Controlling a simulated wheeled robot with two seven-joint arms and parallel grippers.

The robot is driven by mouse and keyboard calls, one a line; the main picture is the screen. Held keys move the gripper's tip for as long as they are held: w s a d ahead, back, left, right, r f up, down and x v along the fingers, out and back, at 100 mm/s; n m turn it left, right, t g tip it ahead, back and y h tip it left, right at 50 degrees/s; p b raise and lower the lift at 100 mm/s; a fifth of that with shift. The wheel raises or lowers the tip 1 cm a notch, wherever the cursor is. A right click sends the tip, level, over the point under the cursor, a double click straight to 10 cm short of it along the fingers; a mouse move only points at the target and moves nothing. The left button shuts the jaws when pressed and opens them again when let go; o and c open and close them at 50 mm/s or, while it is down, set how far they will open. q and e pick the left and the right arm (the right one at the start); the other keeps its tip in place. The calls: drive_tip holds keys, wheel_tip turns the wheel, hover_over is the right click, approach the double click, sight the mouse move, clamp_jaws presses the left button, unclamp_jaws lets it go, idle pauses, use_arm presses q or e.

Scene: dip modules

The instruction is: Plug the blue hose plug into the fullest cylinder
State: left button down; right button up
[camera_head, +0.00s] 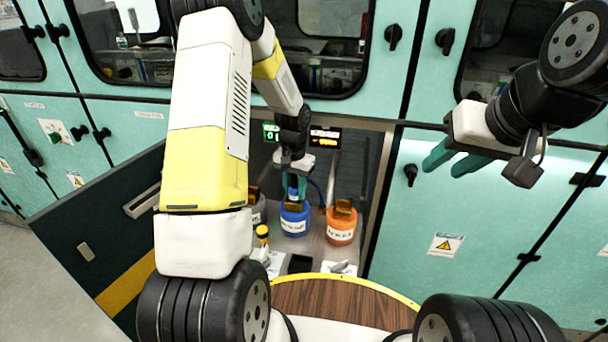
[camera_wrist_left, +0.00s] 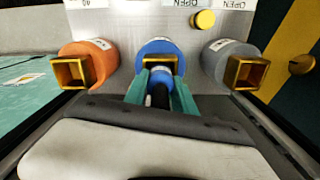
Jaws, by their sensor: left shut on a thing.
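My left gripper (camera_head: 294,178) is inside the open cabinet, just above the blue cylinder (camera_head: 295,220). In the left wrist view its teal fingers (camera_wrist_left: 160,98) are shut on the blue hose plug (camera_wrist_left: 160,76), at the brass socket of the blue cylinder (camera_wrist_left: 158,46). I cannot tell how deep the plug sits. An orange cylinder (camera_head: 341,228) stands to the right, and a grey cylinder (camera_head: 258,212) to the left, partly hidden by my arm. Both have brass sockets. My right gripper (camera_head: 447,160) is open and empty before the teal cabinet front.
Two small lit displays (camera_head: 270,132) (camera_head: 325,137) hang at the back of the cabinet; their readings are too small to read. A yellow knob (camera_head: 262,232) stands by the grey cylinder. The dark open door (camera_head: 105,225) is at the left. A round wooden top (camera_head: 345,298) is in front.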

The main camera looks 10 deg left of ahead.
sight(294, 187)
use_arm(q)
drive_tip(key=c, duration=1)
unclamp_jaws()
drive_tip(key=shift+c, duration=0.2)
wheel_tip(294, 187, up, 12)
drive_tip(key=s+r+n+t, duration=0.1)
drive_tip(key=s+r+t, duration=0.2)
drive_tip(key=s+r, duration=0.8)
drive_tip(key=s+d+r+t+h, duration=0.1)
drive_tip(key=s+r, duration=0.2)
drive_tip(key=s, duration=0.3)
drive_tip(key=s+d+r+n+t+h, duration=0.1)
drive_tip(key=s+r+t, duration=0.1)
drive_tip(key=s+r, duration=0.2)
drive_tip(key=shift+s+r, duration=0.25)
drive_tip(key=shift+s, duration=1.5)
drive_tip(key=shift+d, duration=0.1)
